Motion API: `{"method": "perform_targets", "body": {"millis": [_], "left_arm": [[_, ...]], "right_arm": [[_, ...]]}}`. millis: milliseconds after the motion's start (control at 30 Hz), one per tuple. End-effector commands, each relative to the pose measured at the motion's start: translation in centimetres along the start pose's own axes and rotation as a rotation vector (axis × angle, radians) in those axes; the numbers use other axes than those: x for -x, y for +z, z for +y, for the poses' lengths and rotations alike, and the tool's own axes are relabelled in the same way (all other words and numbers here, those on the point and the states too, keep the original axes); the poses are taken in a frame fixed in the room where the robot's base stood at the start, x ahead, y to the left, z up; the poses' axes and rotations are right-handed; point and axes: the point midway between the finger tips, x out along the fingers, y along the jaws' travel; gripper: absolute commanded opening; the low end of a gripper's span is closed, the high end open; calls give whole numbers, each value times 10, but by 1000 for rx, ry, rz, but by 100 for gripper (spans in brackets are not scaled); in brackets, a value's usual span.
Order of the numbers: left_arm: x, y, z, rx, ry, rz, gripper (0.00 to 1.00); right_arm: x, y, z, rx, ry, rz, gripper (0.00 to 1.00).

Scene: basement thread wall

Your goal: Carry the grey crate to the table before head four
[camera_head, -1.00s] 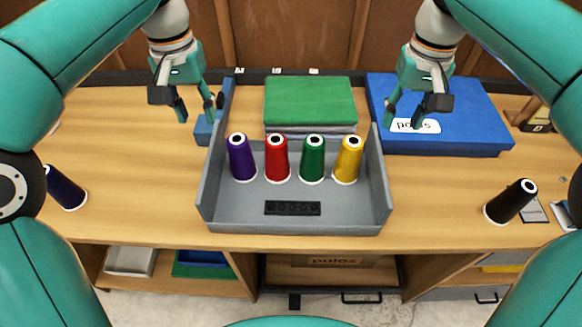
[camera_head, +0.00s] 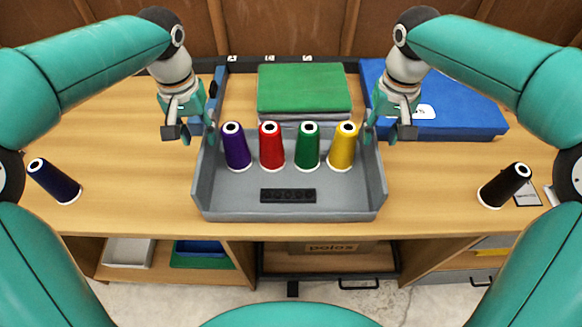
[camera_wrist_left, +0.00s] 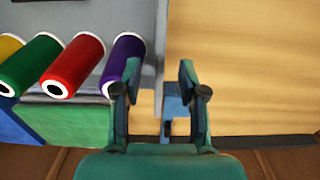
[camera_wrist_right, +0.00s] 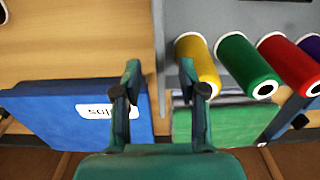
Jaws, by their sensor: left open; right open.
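The grey crate (camera_head: 225,201) stands on the wooden bench with a low front wall and taller side walls. It holds a purple cone (camera_head: 236,150), a red cone (camera_head: 271,150), a green cone (camera_head: 308,148) and a yellow cone (camera_head: 342,150). My left gripper (camera_head: 199,131) is open at the crate's left wall. In the left wrist view that wall (camera_wrist_left: 159,35) lines up with the gap between the fingers. My right gripper (camera_head: 380,136) is open at the right wall, which lines up with its fingers in the right wrist view (camera_wrist_right: 159,40). I cannot identify head four's table.
A green folded stack (camera_head: 302,90) lies behind the crate, and a blue box (camera_head: 450,108) behind right. Shelves (camera_head: 330,262) are under the bench.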

Motion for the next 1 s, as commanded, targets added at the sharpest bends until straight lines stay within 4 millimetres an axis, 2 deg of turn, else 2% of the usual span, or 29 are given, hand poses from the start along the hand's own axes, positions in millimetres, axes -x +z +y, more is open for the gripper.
{"method": "perform_targets", "body": {"millis": [33, 200, 400, 600, 867, 1000], "left_arm": [[-11, 1, 0, 0, -1, -5, 42], [-42, 1, -1, 0, -2, -4, 42], [-66, 0, -1, 1, -1, -1, 42], [-75, 0, 0, 1, -1, 0, 42], [-75, 0, 0, 0, 0, 0, 42], [-75, 0, 0, 0, 0, 0, 18]], "right_arm": [[-11, 1, 0, 1, 1, -5, 42], [-42, 1, 0, 0, 2, -4, 42], [-66, 0, 0, 0, 0, -1, 42], [-75, 0, 0, 1, 0, 1, 42], [-75, 0, 0, 1, 0, 1, 42], [-75, 0, 0, 0, 0, 1, 18]]}}
